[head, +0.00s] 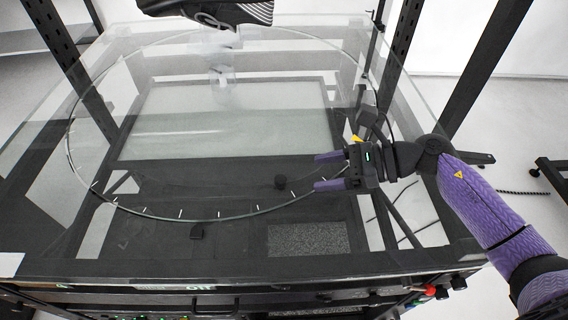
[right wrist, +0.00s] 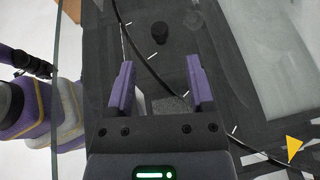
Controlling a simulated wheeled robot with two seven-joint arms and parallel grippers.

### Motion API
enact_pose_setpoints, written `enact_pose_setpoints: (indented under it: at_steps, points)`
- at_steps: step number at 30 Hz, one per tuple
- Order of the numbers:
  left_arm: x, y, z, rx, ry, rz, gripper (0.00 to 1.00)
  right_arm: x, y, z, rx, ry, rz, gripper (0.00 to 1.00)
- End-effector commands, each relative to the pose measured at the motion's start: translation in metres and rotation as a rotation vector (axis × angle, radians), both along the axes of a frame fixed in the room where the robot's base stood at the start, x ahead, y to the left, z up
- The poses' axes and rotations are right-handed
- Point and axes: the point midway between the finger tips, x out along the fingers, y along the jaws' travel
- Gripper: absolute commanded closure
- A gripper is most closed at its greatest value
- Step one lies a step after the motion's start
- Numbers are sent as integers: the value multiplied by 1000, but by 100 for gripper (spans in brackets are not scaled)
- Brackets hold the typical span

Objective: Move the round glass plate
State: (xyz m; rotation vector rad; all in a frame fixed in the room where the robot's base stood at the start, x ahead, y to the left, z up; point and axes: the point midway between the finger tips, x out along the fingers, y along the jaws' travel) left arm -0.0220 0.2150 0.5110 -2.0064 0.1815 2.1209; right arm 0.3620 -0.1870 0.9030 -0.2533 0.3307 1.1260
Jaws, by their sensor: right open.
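The round glass plate (head: 232,215) is large, clear and thin-rimmed, with white tick marks along its edge. It lies over the glass-topped table (head: 60,262) in the head view. Its dark rim (right wrist: 146,66) curves between my gripper's fingers in the right wrist view. My right gripper (head: 328,172) is open, at the plate's right front part, with its purple fingers pointing left. In the right wrist view the fingers (right wrist: 160,88) are spread with nothing clamped. I cannot tell its exact height over the rim. My left gripper is not in view.
A black device (head: 210,12) hangs over the far edge of the table. Dark frame posts (head: 484,65) rise at the right and left. A red button (head: 430,291) is at the front right edge.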

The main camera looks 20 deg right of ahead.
Motion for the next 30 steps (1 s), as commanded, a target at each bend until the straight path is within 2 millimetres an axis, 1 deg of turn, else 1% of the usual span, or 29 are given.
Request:
enact_pose_setpoints:
  at_steps: [1, 3, 6, 9, 12, 19, 28, 29, 30]
  points:
    - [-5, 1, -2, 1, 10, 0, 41, 5, 11, -6, 6, -1, 1, 31]
    - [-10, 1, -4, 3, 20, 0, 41, 12, 25, -12, 6, -2, 1, 31]
    - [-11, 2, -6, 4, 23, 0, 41, 20, 43, -20, 5, -2, 1, 31]
    - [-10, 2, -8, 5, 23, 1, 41, 26, 54, -26, 3, 0, -2, 31]
    - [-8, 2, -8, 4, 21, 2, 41, 28, 60, -28, 2, 0, -1, 31]
    - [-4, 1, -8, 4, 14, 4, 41, 29, 61, -28, 1, 0, -1, 31]
    - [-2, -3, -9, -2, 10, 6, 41, 28, 61, -28, 1, 0, -1, 95]
    - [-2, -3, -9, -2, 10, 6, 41, 28, 61, -28, 1, 0, -1, 100]
    - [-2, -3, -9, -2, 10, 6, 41, 28, 61, -28, 1, 0, -1, 100]
